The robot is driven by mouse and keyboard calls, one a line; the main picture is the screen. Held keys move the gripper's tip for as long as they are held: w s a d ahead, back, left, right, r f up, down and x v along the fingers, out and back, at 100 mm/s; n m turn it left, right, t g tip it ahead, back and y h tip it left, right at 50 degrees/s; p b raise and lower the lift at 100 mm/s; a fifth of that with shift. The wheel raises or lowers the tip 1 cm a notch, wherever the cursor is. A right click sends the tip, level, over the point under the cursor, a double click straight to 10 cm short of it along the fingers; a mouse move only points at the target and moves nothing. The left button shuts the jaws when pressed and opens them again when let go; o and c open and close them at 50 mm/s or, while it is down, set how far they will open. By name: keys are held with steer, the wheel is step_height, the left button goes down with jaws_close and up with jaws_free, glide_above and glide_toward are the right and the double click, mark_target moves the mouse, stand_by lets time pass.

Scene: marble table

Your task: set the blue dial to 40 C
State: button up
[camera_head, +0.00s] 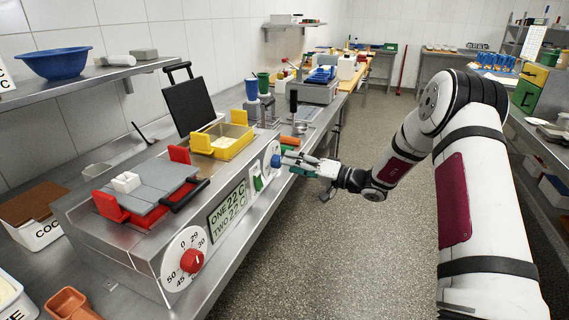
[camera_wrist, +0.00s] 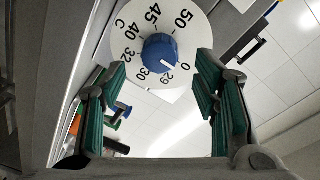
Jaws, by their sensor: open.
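The blue dial (camera_head: 275,160) is a round knob on the front face of the steel unit, on a white scale plate. The wrist view shows the blue dial (camera_wrist: 159,53) with 0, 29, 30, 32, 40, 45, 50 and C around it. Its small white mark points to the lower right, near 29, away from 40. My gripper (camera_head: 287,161) is at the dial, its fingers pointing at the panel. In the wrist view my gripper (camera_wrist: 160,73) is open, green pads either side below the dial, with visible gaps. Its exact depth is unclear.
A green display (camera_head: 228,209) reads about 22 C for ONE and TWO. A red dial (camera_head: 192,260) with its own scale sits nearer on the same face. A green switch (camera_head: 258,183) lies beside the blue dial. The aisle floor is clear.

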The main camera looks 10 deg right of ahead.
mark_target(277, 162)
steer(key=shift+x, duration=1.75)
steer(key=c, duration=1.2)
steer(key=shift+o, duration=0.2)
